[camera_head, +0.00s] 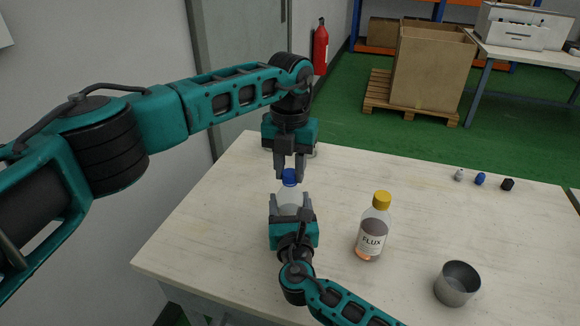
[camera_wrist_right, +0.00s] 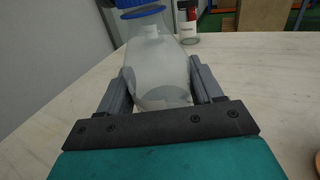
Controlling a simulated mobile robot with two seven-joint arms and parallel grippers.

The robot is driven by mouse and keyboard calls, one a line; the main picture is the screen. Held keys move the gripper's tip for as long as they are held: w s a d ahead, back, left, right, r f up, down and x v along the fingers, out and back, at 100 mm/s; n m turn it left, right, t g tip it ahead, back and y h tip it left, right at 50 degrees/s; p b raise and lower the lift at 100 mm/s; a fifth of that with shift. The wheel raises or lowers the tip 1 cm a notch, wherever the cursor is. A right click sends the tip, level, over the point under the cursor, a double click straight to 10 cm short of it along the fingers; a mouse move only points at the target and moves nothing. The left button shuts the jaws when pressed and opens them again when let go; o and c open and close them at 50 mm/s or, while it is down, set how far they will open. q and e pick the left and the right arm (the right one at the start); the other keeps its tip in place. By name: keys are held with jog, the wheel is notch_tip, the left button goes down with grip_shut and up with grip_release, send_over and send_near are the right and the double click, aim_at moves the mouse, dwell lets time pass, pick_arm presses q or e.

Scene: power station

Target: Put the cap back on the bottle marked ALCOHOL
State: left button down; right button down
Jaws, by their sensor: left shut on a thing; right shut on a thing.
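A clear bottle (camera_head: 289,200) stands upright on the table; it fills the middle of the right wrist view (camera_wrist_right: 158,65). Its marking does not show. My right gripper (camera_head: 291,212) is shut around its body, one finger on each side. A blue cap (camera_head: 289,177) sits at the bottle's top, and its blue edge shows in the right wrist view (camera_wrist_right: 143,12). My left gripper (camera_head: 290,174) points down from above and is shut on the blue cap. I cannot tell whether the cap is seated on the neck.
A FLUX bottle (camera_head: 372,232) with a yellow cap stands right of my right gripper. A metal cup (camera_head: 457,283) is at the front right. Several small items, including a blue one (camera_head: 480,179), lie at the back right. Another bottle (camera_wrist_right: 187,22) stands behind. The table's middle right is clear.

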pick_arm(q)
jog(key=m, duration=0.7)
jog(key=shift+m, duration=0.4)
jog(key=m, duration=0.3)
jog(key=shift+m, duration=0.4)
jog(key=m, duration=0.5)
jog(key=c, duration=0.7)
grip_release()
notch_tip(320, 180, up, 12)
pick_arm(e)
jog(key=shift+c, duration=0.5)
grip_release()
